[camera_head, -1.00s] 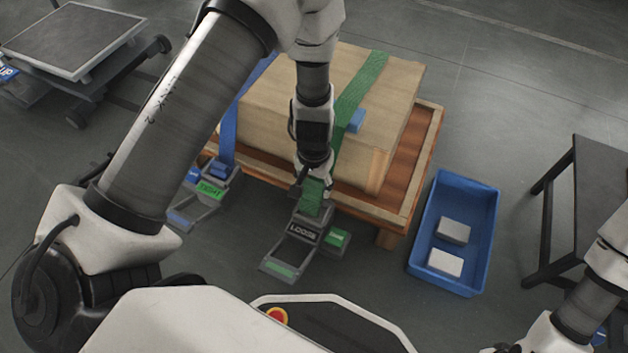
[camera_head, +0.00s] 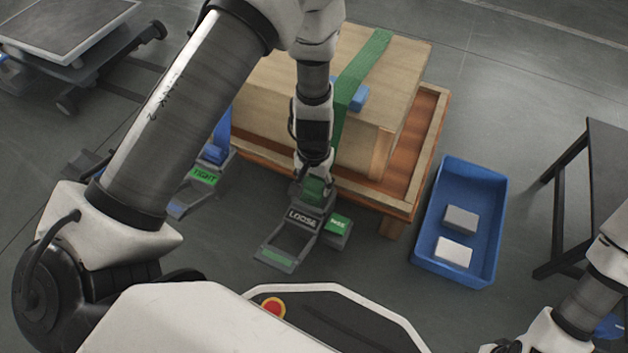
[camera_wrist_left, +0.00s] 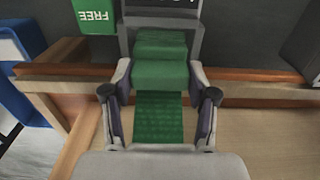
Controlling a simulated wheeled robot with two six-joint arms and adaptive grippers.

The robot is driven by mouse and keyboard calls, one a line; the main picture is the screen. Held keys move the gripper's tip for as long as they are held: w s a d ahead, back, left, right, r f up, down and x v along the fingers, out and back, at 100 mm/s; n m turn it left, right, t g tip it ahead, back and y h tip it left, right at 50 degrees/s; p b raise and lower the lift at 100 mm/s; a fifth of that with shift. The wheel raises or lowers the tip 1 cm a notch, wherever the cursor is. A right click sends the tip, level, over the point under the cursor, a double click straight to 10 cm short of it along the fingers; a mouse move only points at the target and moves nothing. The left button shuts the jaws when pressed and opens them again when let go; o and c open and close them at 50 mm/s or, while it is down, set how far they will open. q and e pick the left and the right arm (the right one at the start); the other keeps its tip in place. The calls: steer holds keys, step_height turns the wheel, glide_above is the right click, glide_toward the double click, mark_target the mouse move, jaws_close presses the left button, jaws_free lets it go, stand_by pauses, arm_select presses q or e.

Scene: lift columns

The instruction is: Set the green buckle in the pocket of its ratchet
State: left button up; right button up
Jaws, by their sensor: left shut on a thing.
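The green buckle (camera_head: 314,188) is on the end of the green strap (camera_head: 362,72). My left gripper (camera_head: 314,190) is shut on it, pointing down at the pallet's front edge. In the left wrist view the buckle (camera_wrist_left: 160,68) sits between the fingers, with the ratchet's grey side walls around its far end. Whether it is fully seated in the pocket, I cannot tell. The green strap's ratchet (camera_head: 290,237) has a black LOOSE label, a green FREE tag (camera_head: 337,225) beside it and its handle toward me. My right gripper is out of view.
A large box (camera_head: 270,90) stands on a wooden pallet (camera_head: 425,130). Another ratchet with a green TIGHT label (camera_head: 204,176) holds the blue strap at left. A blue crate (camera_head: 427,220) with two pale blocks stands right. A dark table (camera_head: 600,150) is at far right.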

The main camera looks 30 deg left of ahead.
arm_select(q)
steer(key=shift+f+b, duration=1.15)
steer(key=o, duration=1.5)
steer(key=shift+r, duration=0.1)
step_height(320, 180, up, 12)
steer(key=shift+f, duration=0.1)
